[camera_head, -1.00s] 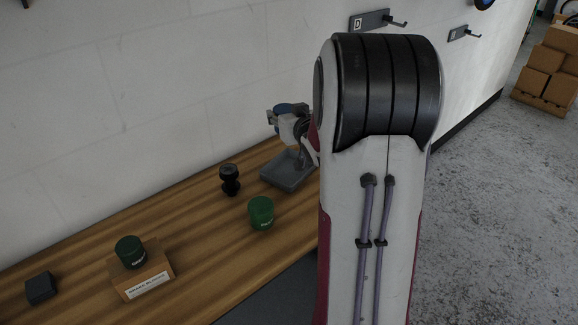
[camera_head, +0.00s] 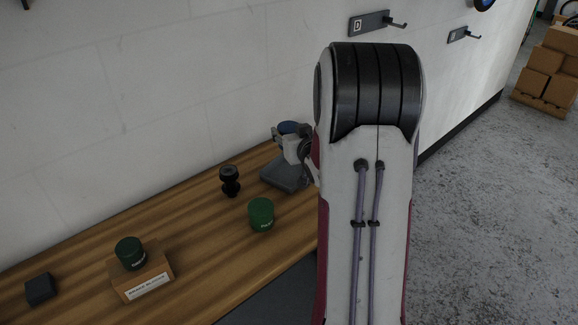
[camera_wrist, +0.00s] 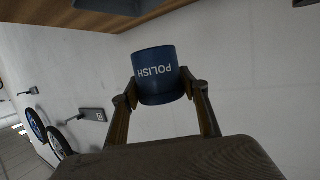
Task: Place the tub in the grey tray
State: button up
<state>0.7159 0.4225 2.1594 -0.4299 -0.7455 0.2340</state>
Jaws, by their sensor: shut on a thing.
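A dark blue tub (camera_wrist: 157,78) with white "POLISH" lettering sits between the two fingers of my gripper (camera_wrist: 162,88) in the wrist view. The fingers are shut on its sides. In the head view the tub (camera_head: 288,128) shows small, with my gripper (camera_head: 291,140) around it, partly hidden by my arm. The grey tray (camera_head: 278,180) lies on the wooden bench below the tub, its right side hidden by my arm. The tub appears above the tray, against the wall. In the wrist view a dark grey piece of the tray (camera_wrist: 115,5) shows at the top edge.
A green tub (camera_head: 261,214) and a black knobbed object (camera_head: 230,181) stand left of the tray. Another dark green tub (camera_head: 130,252) sits on a labelled wooden block (camera_head: 143,279). A dark block (camera_head: 40,288) lies far left. The wall (camera_head: 150,90) runs behind the bench.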

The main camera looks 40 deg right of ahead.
jog(key=shift+f, duration=3.1)
jog(key=shift+f, duration=0.15)
jog(key=shift+f, duration=1.7)
jog(key=shift+f, duration=0.1)
jog(key=o, duration=1.2)
jog(key=shift+o, duration=0.2)
jog(key=shift+v, duration=6.05)
